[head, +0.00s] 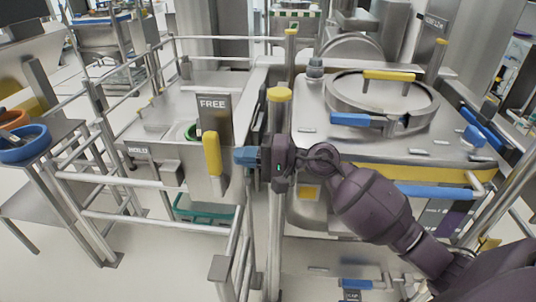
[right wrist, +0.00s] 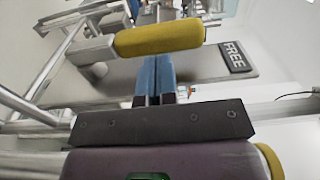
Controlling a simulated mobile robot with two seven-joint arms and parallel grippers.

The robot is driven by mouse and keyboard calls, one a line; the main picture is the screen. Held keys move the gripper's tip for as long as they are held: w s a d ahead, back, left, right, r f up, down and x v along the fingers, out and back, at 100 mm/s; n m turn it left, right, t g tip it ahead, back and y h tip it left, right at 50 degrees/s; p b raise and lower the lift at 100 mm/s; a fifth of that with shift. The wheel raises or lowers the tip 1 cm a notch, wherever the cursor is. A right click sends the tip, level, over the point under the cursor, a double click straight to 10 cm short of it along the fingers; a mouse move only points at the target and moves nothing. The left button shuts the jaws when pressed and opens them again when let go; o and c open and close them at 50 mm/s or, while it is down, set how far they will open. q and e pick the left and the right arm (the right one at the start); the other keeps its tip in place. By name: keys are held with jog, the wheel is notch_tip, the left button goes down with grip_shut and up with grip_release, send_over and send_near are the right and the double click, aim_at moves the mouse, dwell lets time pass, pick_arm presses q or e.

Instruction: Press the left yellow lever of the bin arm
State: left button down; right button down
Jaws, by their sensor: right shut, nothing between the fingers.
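The left yellow lever (head: 211,155) stands roughly upright on the front of the metal bin arm station, just below the FREE plate (head: 213,116). In the right wrist view the yellow lever (right wrist: 160,39) lies across the picture just beyond the fingertips. My right gripper (head: 237,155) has blue fingers pressed together, with nothing between them. It points left at the lever from its right side, at about mid-height, with a small gap showing in the head view. The blue fingers also show in the right wrist view (right wrist: 154,64). My left gripper is not in view.
A yellow-capped post (head: 279,94) stands close by my right wrist. Metal rails (head: 120,190) run in front and to the left. A round-lidded machine (head: 380,100) is at the right. A HOLD label (head: 138,150) is left of the lever, and a teal bin (head: 205,208) is below.

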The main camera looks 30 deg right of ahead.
aim_at(220, 154)
jog(key=shift+x, duration=1.05)
jog(key=shift+w+a, duration=0.2)
jog(key=shift+a, duration=0.15)
jog(key=shift+w, duration=0.1)
